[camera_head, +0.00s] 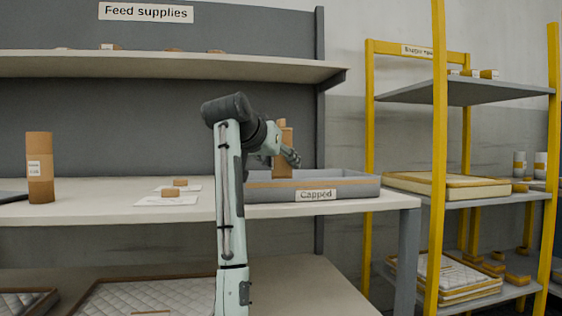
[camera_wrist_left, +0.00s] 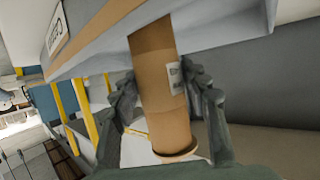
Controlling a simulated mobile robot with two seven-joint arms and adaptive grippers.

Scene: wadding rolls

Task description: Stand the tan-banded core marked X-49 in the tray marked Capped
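A tan cardboard core (camera_head: 283,137) stands upright at the left part of the grey tray marked Capped (camera_head: 352,188). Its foot is hidden behind the tray's front wall, so I cannot tell whether it touches the floor. My left gripper (camera_head: 288,158) reaches it from the front. In the left wrist view, the fingers (camera_wrist_left: 162,85) lie on both sides of the core (camera_wrist_left: 165,115), close against it. The core carries a white label (camera_wrist_left: 176,77) too small to read. The tray (camera_wrist_left: 225,27) shows behind it. My right gripper is out of view.
Another tan core (camera_head: 40,170) with a white label stands on the bench at the left. Two small tan caps (camera_head: 172,192) lie on white sheets. A shelf (camera_head: 170,66) overhangs the bench. A yellow rack (camera_head: 438,150) stands at the right.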

